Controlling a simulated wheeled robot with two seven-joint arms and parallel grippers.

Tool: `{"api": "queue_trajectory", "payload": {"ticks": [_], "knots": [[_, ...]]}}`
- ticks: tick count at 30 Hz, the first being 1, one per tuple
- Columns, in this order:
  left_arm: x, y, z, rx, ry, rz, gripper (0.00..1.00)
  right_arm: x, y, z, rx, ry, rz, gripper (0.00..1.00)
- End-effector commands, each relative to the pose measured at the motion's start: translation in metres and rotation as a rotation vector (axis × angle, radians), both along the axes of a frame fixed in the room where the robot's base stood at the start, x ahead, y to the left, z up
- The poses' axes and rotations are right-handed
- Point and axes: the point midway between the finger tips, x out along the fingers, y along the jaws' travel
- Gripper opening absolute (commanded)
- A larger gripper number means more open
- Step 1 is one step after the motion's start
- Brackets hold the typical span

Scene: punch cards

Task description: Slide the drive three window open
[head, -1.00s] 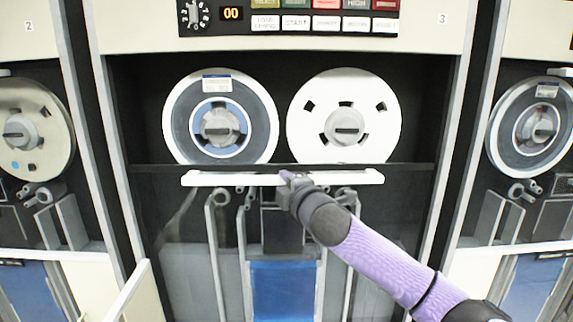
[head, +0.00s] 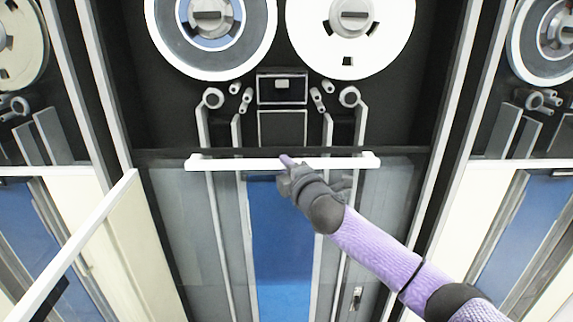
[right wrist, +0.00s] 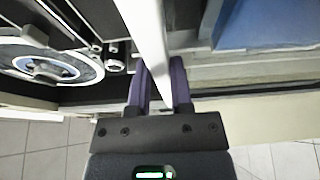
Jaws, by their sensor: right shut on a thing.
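The drive three window (head: 400,200) is a clear pane with a dark top edge, seen in the head view across the middle drive. A long white handle bar (head: 235,163) runs along its top edge. The top edge lies below the reels and the tape heads. My right gripper (head: 287,163) is shut on the handle bar near its middle. In the right wrist view its two purple fingers (right wrist: 160,78) lie on either side of the white bar (right wrist: 150,35). My left gripper is not in view.
Two tape reels, left (head: 210,60) and right (head: 350,65), sit uncovered above the window. A blue panel (head: 282,235) shows behind the pane. A white-edged panel (head: 85,240) sticks out at the lower left. Neighbouring drives stand on both sides.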

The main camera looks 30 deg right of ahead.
Motion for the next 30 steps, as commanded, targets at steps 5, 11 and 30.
{"api": "queue_trajectory", "payload": {"ticks": [5,11,30], "knots": [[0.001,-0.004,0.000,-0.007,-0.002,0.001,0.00,0.000,0.000,-0.001,0.000,0.001,0.000,0.00],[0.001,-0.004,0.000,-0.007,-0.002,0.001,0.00,0.000,0.000,0.000,0.000,0.001,0.000,0.37],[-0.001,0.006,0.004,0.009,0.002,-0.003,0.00,-0.038,0.006,-0.001,-0.001,0.004,0.003,0.62]]}}
